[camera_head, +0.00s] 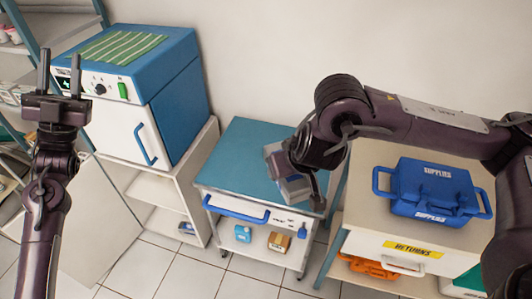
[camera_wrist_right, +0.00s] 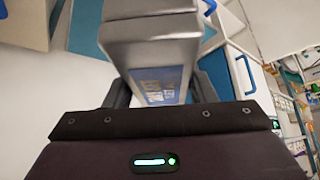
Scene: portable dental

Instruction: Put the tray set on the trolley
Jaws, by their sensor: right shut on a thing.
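The tray set is a grey, box-like pack (camera_head: 293,188) with a blue label; it shows large in the right wrist view (camera_wrist_right: 152,50). My right gripper (camera_wrist_right: 163,92) is shut on it, with one finger on each side. In the head view the pack is over the right part of the trolley's teal top (camera_head: 245,150), partly hidden by my right arm. I cannot tell whether it touches the top. My left gripper (camera_head: 59,75) is open and empty at the far left, in front of the blue steriliser-like cabinet.
The blue-topped cabinet (camera_head: 150,85) with a striped green cloth (camera_head: 121,47) stands left of the trolley. A blue supplies case (camera_head: 432,187) sits on the counter at right. A blue item (camera_head: 243,233) and a brown box (camera_head: 279,242) are on the trolley's lower shelf. The trolley top's left part is clear.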

